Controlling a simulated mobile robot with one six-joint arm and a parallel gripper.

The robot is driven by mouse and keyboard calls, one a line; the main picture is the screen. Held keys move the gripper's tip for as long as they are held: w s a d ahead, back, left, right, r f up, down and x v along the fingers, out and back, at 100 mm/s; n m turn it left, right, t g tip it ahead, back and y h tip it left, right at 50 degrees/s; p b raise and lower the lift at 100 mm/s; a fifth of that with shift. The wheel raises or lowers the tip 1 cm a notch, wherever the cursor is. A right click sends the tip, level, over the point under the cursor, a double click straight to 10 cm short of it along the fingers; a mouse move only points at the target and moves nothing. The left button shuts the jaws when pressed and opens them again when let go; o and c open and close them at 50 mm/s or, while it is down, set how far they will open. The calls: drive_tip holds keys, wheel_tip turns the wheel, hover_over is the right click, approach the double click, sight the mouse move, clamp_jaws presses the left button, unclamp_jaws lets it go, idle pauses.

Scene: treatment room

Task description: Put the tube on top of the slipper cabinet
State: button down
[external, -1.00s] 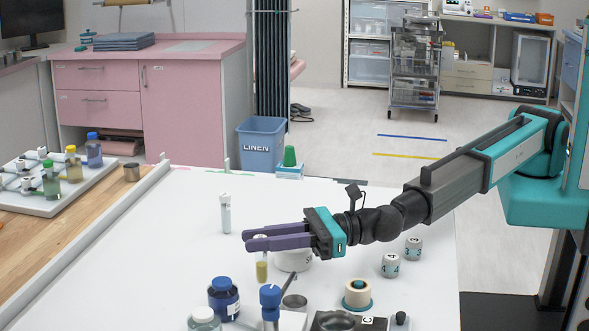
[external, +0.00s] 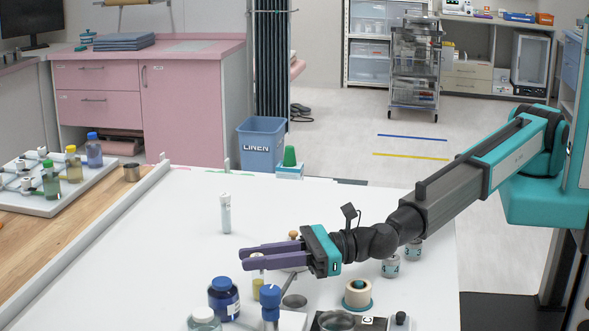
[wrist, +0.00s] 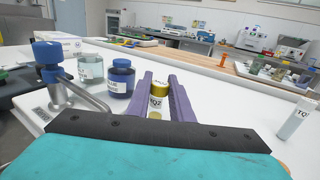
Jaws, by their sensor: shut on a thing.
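My gripper (external: 243,257) is shut on a small clear tube with yellow contents (external: 257,287), which sticks out below the purple fingers. In the wrist view the tube (wrist: 157,103) is between the fingers (wrist: 160,78), with a yellow top and a lettered label. It is over the white table; whether its bottom touches is unclear. A second, white-capped tube (external: 225,214) stands upright on the table to the left; it also shows at the right of the wrist view (wrist: 297,119). I cannot tell which furniture is the slipper cabinet; a pink cabinet (external: 183,105) stands at the back left.
The white table (external: 170,230) is clear at left. A blue linen bin (external: 261,146) stands beyond it.

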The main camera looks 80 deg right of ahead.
drive_tip(key=c, duration=1.6)
unclamp_jaws()
drive_tip(key=shift+o, duration=0.2)
drive_tip(key=shift+r, duration=0.15)
drive_tip(key=shift+b+v, duration=0.8)
drive_tip(key=shift+v, duration=5.2)
